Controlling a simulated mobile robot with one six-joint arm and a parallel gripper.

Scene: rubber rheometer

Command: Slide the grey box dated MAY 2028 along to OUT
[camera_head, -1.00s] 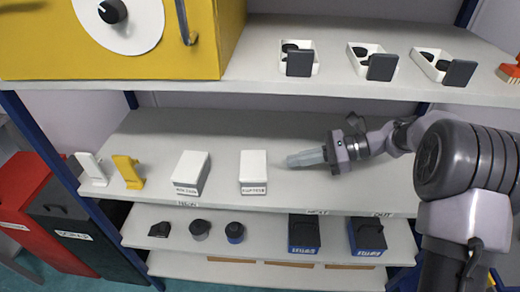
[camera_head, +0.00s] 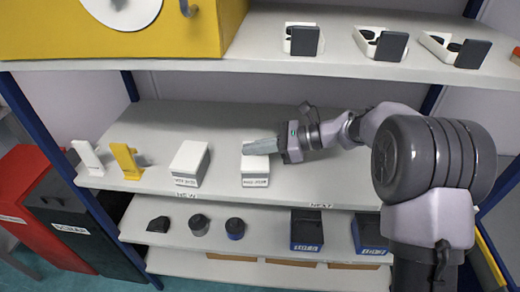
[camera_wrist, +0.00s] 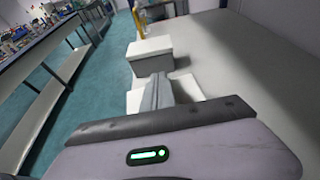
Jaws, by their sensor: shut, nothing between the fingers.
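Two pale grey-white boxes with dated front labels stand on the middle shelf. The left box (camera_head: 190,163) is above the NEW label (camera_head: 186,195). The right box (camera_head: 255,170) stands between NEW and the NEXT label (camera_head: 321,206). I cannot read either date surely. My gripper (camera_head: 259,146) is shut and empty, its fingers pointing left over the right box's top; I cannot tell whether they touch it. In the wrist view the fingers (camera_wrist: 156,92) hide part of the near box (camera_wrist: 187,88), with the other box (camera_wrist: 150,54) beyond. The OUT label is hidden behind my arm.
A white holder (camera_head: 89,158) and a yellow holder (camera_head: 127,161) stand at the shelf's left end. The shelf around NEXT is clear in front of my arm. The upper shelf (camera_head: 270,57) overhangs at the back; dark containers sit on the shelf below.

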